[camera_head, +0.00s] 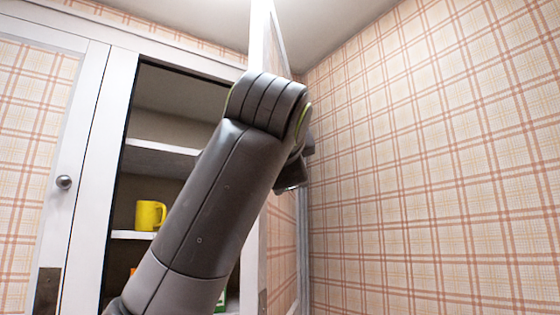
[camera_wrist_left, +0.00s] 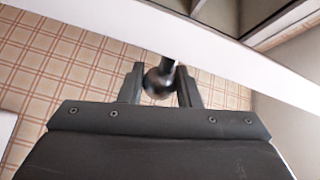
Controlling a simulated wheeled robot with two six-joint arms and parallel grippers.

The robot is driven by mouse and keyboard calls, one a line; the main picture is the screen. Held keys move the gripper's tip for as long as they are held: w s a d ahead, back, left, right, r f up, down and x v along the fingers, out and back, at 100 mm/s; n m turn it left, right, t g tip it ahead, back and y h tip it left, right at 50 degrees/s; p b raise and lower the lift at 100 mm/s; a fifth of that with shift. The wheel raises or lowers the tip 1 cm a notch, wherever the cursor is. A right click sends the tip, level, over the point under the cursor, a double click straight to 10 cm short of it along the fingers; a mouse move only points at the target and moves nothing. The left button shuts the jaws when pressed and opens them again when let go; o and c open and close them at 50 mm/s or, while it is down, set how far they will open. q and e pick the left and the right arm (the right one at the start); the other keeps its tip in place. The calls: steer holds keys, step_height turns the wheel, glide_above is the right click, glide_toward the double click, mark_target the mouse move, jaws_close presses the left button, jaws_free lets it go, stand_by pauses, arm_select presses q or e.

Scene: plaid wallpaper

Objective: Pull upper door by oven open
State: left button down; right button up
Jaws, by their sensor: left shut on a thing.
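The upper cabinet door (camera_head: 257,40) stands swung open, seen nearly edge-on, with a white frame. Its white frame also crosses the left wrist view (camera_wrist_left: 110,22). My left arm crosses in front of it in the head view and hides much of its middle. In the left wrist view, my left gripper (camera_wrist_left: 160,84) has its two fingers on either side of a dark round knob (camera_wrist_left: 159,79) by the white frame and is shut on it. The fingers are mostly hidden behind my arm in the head view. My right gripper is in neither view.
The open cabinet has white shelves (camera_head: 160,147) and a yellow mug (camera_head: 150,215). A closed plaid-panelled door (camera_head: 35,130) with a round knob (camera_head: 64,182) is at the left. A plaid wall (camera_head: 430,160) stands at the right.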

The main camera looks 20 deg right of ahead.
arm_select(q)
steer(key=c, duration=1.5)
jaws_free()
steer(key=shift+a, duration=0.1)
steer(key=shift+o, duration=0.7)
steer(key=shift+w, duration=0.2)
steer(key=shift+s, duration=0.2)
steer(key=b+v, duration=0.8)
steer(key=v, duration=0.9)
steer(key=shift+b, duration=0.4)
